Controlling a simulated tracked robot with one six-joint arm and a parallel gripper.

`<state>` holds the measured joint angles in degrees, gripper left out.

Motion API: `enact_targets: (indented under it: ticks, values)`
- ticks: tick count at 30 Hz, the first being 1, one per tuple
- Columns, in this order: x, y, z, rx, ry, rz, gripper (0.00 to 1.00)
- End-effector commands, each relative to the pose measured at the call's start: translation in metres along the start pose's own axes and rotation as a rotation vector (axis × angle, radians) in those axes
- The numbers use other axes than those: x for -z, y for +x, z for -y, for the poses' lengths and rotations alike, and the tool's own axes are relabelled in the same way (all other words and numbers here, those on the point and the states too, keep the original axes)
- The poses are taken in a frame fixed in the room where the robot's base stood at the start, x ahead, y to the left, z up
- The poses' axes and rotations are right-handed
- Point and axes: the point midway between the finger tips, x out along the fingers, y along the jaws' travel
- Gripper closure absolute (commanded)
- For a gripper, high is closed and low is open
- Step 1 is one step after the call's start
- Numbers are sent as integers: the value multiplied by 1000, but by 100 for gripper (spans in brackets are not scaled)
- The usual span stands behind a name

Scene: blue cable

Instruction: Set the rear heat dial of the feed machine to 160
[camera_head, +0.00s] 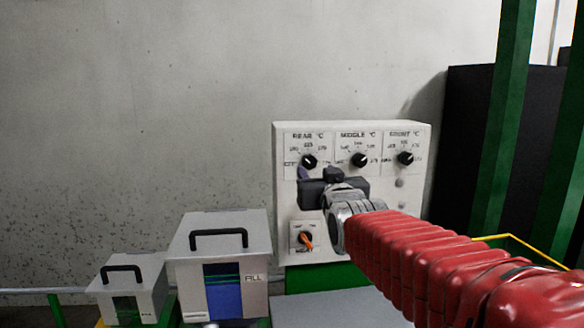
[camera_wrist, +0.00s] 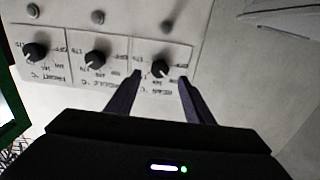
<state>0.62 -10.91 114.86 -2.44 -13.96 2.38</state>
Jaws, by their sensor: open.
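The rear heat dial (camera_head: 309,161) is a black knob with a pale pointer line, at the upper left of the white control panel (camera_head: 283,200). In the wrist view the picture is upside down and the rear dial (camera_wrist: 161,69) lies between my two dark fingertips. My gripper (camera_wrist: 161,76) is open, one finger on either side of the dial, with no visible contact. In the head view my gripper (camera_head: 304,174) is just below the dial, in front of the panel.
The middle dial (camera_head: 360,160) and front dial (camera_head: 405,158) sit to the right on the same panel. An orange switch (camera_head: 306,240) is below. Green posts (camera_head: 505,110) rise at right.

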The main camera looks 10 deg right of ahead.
Motion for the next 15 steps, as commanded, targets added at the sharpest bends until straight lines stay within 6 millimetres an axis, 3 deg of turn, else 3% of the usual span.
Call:
enact_targets:
  ticks: [15]
  values:
    - [-1,54,0,0,0,1,52]
